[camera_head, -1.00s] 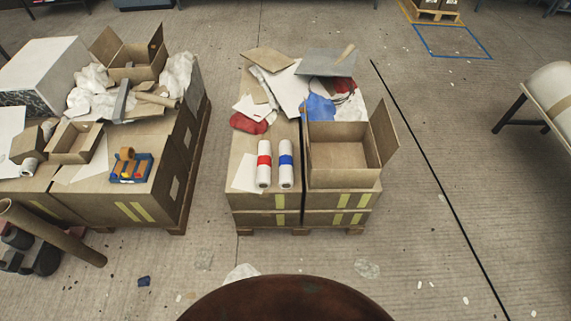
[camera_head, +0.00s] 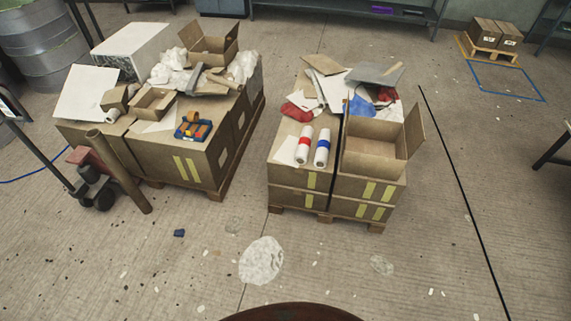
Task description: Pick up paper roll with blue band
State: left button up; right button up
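Neither of my grippers shows in the head view, and nothing is touching the rolls.
Paper sheets, red and blue cloths (camera_head: 361,106) lie behind the rolls. Open floor (camera_head: 330,265) lies in front; a gap separates the stacks.

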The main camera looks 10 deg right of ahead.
aim_at(323, 145)
jog(key=u, duration=0.75)
jog(key=i, duration=1.5)
jog(key=z, duration=0.75)
jog(key=i, duration=0.75)
jog(key=z, duration=0.85)
